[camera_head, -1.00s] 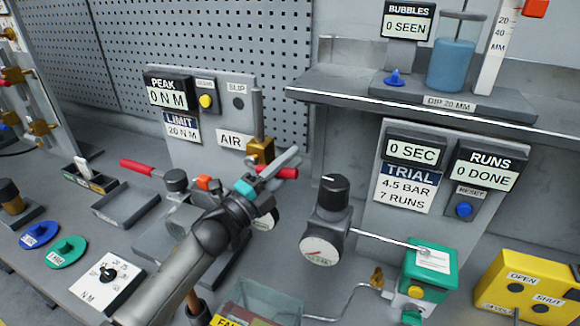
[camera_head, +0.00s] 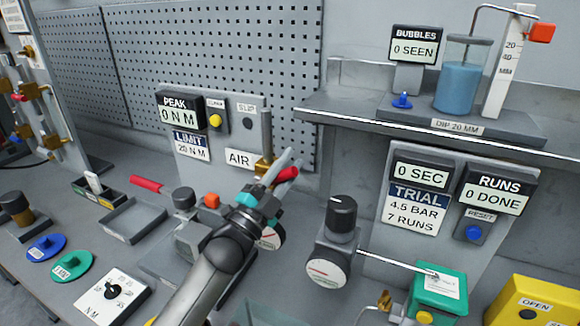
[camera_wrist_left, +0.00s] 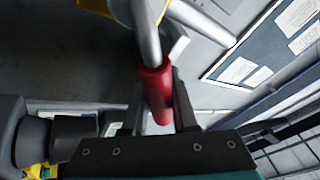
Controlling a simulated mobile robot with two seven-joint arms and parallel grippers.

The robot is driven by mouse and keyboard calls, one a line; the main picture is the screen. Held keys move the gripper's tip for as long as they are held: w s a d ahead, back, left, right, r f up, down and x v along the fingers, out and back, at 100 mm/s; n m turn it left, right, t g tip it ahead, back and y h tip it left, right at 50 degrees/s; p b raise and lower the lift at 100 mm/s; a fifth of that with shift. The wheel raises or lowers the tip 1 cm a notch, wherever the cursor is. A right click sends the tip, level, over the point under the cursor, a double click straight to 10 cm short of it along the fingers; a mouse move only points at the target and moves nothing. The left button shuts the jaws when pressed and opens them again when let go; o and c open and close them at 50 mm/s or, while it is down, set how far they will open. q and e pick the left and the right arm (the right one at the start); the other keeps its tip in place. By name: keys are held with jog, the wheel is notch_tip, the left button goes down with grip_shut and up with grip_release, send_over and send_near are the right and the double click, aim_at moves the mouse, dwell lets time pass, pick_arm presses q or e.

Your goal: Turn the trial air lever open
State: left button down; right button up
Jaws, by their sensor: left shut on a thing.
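The trial air lever's red handle (camera_head: 288,173) shows beside the brass valve (camera_head: 263,168), right of the AIR label (camera_head: 241,158). My left gripper (camera_head: 277,172) reaches in from below and is shut on the red handle. In the left wrist view the red handle (camera_wrist_left: 158,92) lies between the two dark fingers of my left gripper (camera_wrist_left: 160,84), and a grey metal bar runs up from it. The fingers partly hide the lever and valve in the head view. My right gripper does not show.
A grey regulator with a gauge (camera_head: 327,272) stands right of my left arm. A red-handled tool (camera_head: 147,184) lies left. A shelf (camera_head: 350,108) juts out above right. The TRIAL panel (camera_head: 415,202) reads 0 SEC, and the RUNS display (camera_head: 493,193) reads 0 DONE.

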pick_arm(q)
jog(key=c, duration=0.7)
grip_release()
jog(key=b+v, duration=0.2)
jog(key=v, duration=1.3)
jog(key=shift+s+a, duration=0.1)
jog(key=shift+s, duration=0.05)
